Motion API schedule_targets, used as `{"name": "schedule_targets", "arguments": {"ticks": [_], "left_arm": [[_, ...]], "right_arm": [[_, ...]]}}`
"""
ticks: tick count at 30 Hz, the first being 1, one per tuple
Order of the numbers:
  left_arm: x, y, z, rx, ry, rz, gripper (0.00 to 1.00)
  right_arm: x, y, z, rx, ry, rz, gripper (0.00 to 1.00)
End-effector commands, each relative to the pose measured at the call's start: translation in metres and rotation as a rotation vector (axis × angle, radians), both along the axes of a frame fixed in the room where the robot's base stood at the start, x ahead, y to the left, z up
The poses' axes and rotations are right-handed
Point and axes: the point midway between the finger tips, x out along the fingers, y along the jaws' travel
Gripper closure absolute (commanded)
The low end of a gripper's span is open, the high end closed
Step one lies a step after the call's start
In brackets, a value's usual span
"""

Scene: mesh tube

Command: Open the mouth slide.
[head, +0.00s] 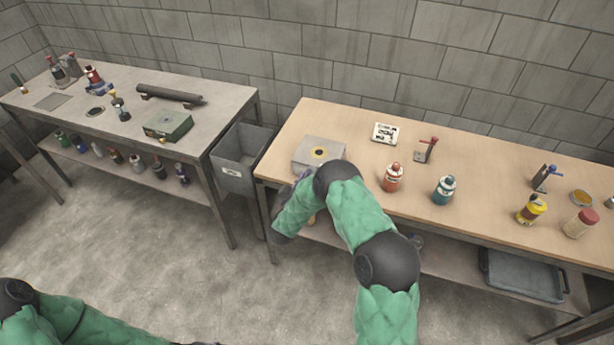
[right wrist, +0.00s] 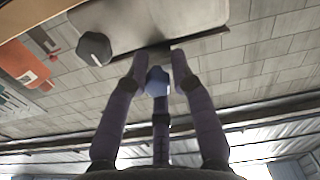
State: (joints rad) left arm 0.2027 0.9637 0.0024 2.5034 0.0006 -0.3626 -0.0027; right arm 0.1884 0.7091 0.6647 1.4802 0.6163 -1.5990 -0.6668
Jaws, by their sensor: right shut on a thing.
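A grey box (head: 318,151) with a yellow ring around a dark hole on top sits at the left end of the wooden table. My right gripper (head: 302,178) is at its near side, mostly hidden by my arm in the head view. In the right wrist view, the right gripper (right wrist: 160,72) is shut on a small blue knob (right wrist: 157,82), close to the grey panel (right wrist: 150,18). A dark faceted knob (right wrist: 93,48) stands left of the fingers. I cannot make out which part is the mouth slide. My left gripper is out of view.

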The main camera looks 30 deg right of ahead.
Motion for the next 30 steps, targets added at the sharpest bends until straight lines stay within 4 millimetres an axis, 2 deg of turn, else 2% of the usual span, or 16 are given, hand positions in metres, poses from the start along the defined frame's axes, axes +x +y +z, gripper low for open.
{"name": "schedule_targets", "arguments": {"ticks": [2, 3, 4, 5, 17, 23, 30], "left_arm": [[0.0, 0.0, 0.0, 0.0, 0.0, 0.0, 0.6], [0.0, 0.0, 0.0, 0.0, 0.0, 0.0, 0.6], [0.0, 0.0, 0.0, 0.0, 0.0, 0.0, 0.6], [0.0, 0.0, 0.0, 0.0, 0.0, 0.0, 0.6], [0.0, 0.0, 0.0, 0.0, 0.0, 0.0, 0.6], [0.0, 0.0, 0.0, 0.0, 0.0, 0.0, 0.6], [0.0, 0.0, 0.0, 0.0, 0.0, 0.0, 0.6]], "right_arm": [[-0.002, -0.004, 0.001, -0.003, -0.002, -0.013, 1.0], [-0.002, -0.004, 0.001, -0.003, -0.002, -0.014, 0.67], [-0.002, -0.004, 0.001, -0.004, -0.003, -0.013, 0.58], [-0.002, -0.004, 0.001, -0.003, -0.003, -0.012, 0.54], [-0.003, 0.002, 0.001, -0.001, -0.002, -0.005, 0.54], [-0.021, 0.023, 0.0, -0.001, 0.0, -0.002, 0.54], [-0.052, 0.059, 0.0, -0.001, -0.001, -0.004, 0.54]]}}
